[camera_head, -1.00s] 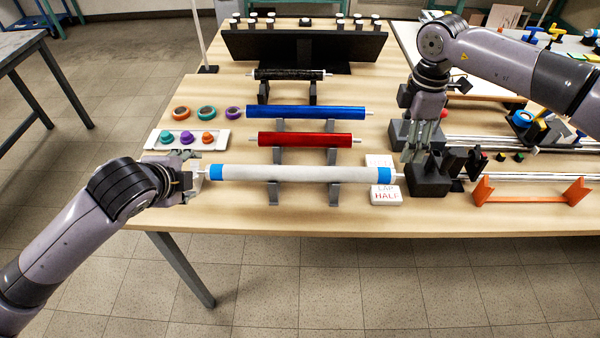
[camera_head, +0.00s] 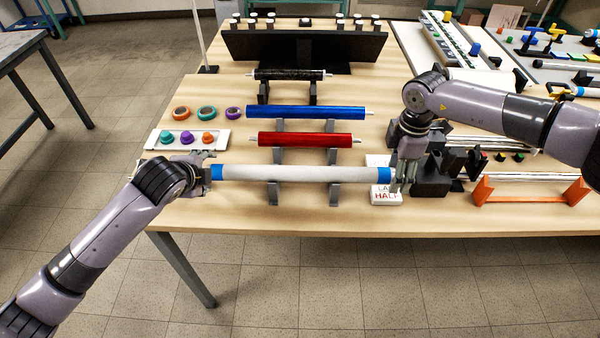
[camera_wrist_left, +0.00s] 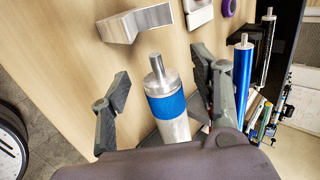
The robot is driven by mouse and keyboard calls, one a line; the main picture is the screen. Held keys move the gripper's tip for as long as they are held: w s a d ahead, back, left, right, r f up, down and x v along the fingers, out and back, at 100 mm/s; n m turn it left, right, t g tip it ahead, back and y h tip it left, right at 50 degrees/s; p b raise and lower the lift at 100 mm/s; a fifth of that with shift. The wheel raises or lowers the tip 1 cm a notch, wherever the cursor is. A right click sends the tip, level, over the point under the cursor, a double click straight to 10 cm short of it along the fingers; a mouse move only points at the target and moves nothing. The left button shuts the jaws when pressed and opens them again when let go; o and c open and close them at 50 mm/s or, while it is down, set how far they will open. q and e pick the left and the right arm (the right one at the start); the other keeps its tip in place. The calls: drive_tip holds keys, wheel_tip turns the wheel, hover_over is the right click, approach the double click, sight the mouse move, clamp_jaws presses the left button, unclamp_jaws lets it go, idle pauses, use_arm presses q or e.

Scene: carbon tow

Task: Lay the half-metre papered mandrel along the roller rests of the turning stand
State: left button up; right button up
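The papered mandrel (camera_head: 300,173) is a long whitish roll with a blue band near each end. It lies across grey rests (camera_head: 274,194) at the table's front. My left gripper (camera_head: 200,168) is at its left end. In the left wrist view my left gripper (camera_wrist_left: 162,95) is open, its fingers on either side of the mandrel's blue band and metal stub (camera_wrist_left: 158,68), with gaps visible. My right gripper (camera_head: 403,186) points down at the mandrel's right end and partly hides it; its grip is unclear. A dark block (camera_head: 432,175) with rails stands just right of it; I cannot tell whether this is the turning stand.
Red (camera_head: 305,140), blue (camera_head: 305,112) and black (camera_head: 288,75) rolls lie behind. A white tray (camera_head: 218,138) with coloured knobs is at left. White lettered cards (camera_head: 386,199) lie under the right gripper. An orange stand (camera_head: 530,192) is at right.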

use_arm(q)
clamp_jaws()
use_arm(e)
clamp_jaws()
idle(0.4)
